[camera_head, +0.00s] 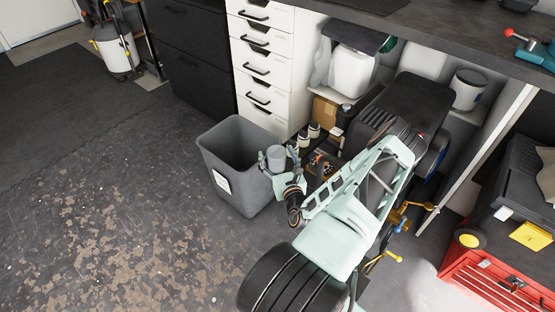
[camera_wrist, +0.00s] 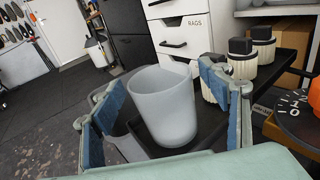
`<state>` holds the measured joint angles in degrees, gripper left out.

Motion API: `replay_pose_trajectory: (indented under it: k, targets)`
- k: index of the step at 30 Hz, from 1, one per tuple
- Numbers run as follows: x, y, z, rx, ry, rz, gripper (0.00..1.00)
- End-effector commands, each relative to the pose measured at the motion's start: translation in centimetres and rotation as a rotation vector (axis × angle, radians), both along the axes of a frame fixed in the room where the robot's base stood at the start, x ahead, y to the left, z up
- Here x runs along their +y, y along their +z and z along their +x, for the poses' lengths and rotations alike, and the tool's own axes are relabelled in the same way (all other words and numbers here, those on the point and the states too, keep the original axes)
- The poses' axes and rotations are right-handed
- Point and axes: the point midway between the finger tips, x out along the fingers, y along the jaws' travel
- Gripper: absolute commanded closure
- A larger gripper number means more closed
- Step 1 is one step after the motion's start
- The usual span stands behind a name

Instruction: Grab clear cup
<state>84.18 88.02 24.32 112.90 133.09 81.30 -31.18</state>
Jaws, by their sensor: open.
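The clear cup (camera_wrist: 163,112) looks pale grey and translucent, stands nearly upright and is open at the top. In the wrist view it is between the two blue-padded fingers of my gripper (camera_wrist: 162,100). The gripper is open, with a visible gap between the right pad and the cup; contact on the left is unclear. A black tray (camera_wrist: 205,139) shows under or behind the cup; I cannot tell whether the cup rests on it. In the head view the cup (camera_head: 276,158) is small, at the end of my gripper (camera_head: 284,172), beside the grey bin's right rim.
The tall grey bin (camera_head: 225,150) stands left of my gripper. Several black-capped jars (camera_wrist: 240,60) stand close behind the right finger. An orange-and-black device (camera_wrist: 297,118) is at the right. White drawers (camera_head: 262,60) are behind. The floor at left is clear.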

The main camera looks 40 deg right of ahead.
Motion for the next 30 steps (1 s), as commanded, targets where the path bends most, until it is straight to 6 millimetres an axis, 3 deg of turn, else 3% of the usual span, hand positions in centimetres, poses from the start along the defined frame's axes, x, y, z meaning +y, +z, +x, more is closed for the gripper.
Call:
replay_pose_trajectory:
  k: [13, 25, 30]
  targets:
    - [0.14, -0.01, 0.18, 0.000, -0.004, 0.001, 0.31]
    - [0.12, -0.02, 0.17, 0.000, -0.003, 0.000, 0.75]
    - [0.11, 0.00, 0.17, 0.000, -0.004, 0.000, 0.76]
